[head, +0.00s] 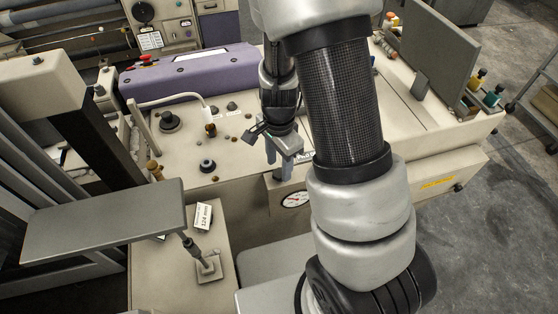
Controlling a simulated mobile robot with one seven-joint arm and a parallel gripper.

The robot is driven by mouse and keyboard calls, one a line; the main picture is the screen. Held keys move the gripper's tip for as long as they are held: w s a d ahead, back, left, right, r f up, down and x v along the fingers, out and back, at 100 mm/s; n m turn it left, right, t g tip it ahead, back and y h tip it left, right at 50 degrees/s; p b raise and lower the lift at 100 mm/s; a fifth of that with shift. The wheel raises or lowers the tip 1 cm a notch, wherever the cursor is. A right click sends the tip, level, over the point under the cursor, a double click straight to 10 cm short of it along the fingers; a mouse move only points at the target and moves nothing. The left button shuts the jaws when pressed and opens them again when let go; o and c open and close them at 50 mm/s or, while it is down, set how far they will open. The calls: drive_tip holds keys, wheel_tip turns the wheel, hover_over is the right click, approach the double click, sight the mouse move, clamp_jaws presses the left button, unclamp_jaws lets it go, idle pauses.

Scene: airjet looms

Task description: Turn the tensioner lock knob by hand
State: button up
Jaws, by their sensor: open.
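Several knobs stand on the beige machine top. A larger black knob (168,121) is at its left, and a smaller black knob (207,166) with a pale ring is nearer the front edge. I cannot tell which one is the tensioner lock knob. My gripper (278,170) is open at the machine's front edge, to the right of both knobs and apart from them. It points down above a round dial gauge (295,198). My arm covers part of the machine top behind and to the right of the gripper.
A grey flat plate (105,220) on a post juts out at the left. A purple cover (175,72) lies behind the knobs. An upright grey panel (437,47) and bottles stand at the right. Floor is clear at lower right.

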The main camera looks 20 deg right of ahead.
drive_tip(key=shift+f, duration=0.1)
drive_tip(key=shift+f+b, duration=0.85)
drive_tip(key=shift+f, duration=0.05)
drive_tip(key=c, duration=0.8)
drive_tip(key=shift+o, duration=0.2)
drive_tip(key=n, duration=0.1)
drive_tip(key=n+b, duration=0.1)
drive_tip(key=n, duration=0.1)
drive_tip(key=shift+f+n+b, duration=0.2)
drive_tip(key=shift+n+b, duration=0.1)
drive_tip(key=o, duration=0.8)
drive_tip(key=shift+r+p, duration=0.2)
drive_tip(key=shift+p, duration=0.15)
drive_tip(key=shift+o, duration=0.2)
drive_tip(key=shift+r, duration=0.1)
